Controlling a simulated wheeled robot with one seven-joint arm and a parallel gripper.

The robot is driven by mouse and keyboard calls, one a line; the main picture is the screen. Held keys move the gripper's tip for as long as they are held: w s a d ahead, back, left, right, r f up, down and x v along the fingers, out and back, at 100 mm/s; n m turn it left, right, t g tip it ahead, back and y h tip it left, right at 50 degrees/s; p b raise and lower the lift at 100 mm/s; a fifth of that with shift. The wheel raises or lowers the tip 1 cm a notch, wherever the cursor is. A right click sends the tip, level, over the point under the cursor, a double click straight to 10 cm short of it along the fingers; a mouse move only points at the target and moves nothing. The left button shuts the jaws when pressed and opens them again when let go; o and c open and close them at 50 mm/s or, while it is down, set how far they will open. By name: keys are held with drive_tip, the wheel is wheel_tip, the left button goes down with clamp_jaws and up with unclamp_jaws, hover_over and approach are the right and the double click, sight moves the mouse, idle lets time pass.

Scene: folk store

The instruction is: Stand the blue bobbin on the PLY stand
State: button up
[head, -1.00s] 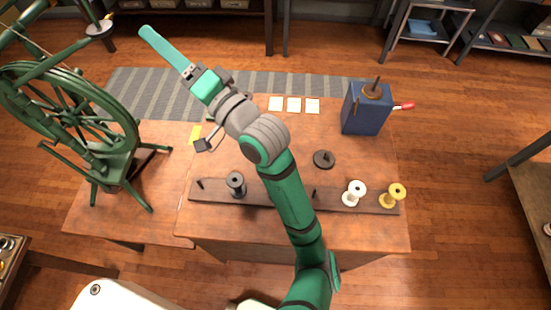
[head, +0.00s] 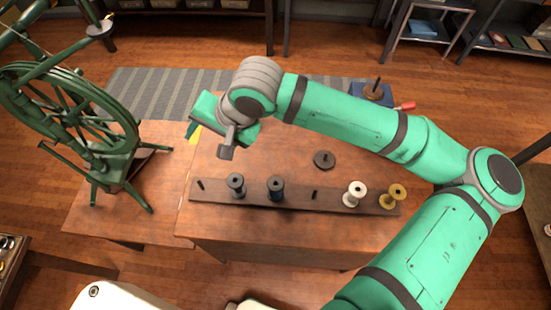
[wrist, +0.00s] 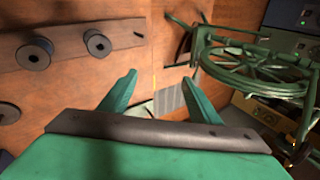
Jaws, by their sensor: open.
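The blue bobbin (head: 275,188) stands upright on a dark pegged rail (head: 295,197), just right of a dark grey bobbin (head: 236,186). In the wrist view the blue bobbin (wrist: 35,54) is at upper left, beside the grey one (wrist: 97,43). A small dark round stand with a short peg (head: 324,159) sits on the table behind the rail; I see no bobbin on it and cannot read a PLY label. My gripper (wrist: 160,95) is open and empty, above the table's left part, clear of the bobbins.
A white bobbin (head: 354,194) and a yellow bobbin (head: 394,196) stand on the rail's right end. Bare pegs show at its left end and middle. A green spinning wheel (head: 75,115) stands at left. My arm mostly hides a blue box (head: 372,93).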

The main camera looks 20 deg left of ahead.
sight(276, 189)
drive_tip(key=w+d+f+m+h, duration=0.1)
drive_tip(key=d+f+m+h, duration=0.15)
drive_tip(key=d, duration=0.55)
drive_tip(key=w+d+f+m+h, duration=0.15)
drive_tip(key=d+h, duration=0.25)
drive_tip(key=d, duration=0.4)
drive_tip(key=shift+s+d+f, duration=0.1)
drive_tip(key=shift+s+f, duration=0.05)
drive_tip(key=shift+f, duration=2.45)
drive_tip(key=shift+s+f, duration=0.15)
drive_tip(key=shift+f, duration=2.45)
drive_tip(key=shift+c, duration=0.6)
drive_tip(key=c, duration=0.5)
drive_tip(key=shift+c, duration=0.2)
drive_tip(key=shift+r, duration=0.1)
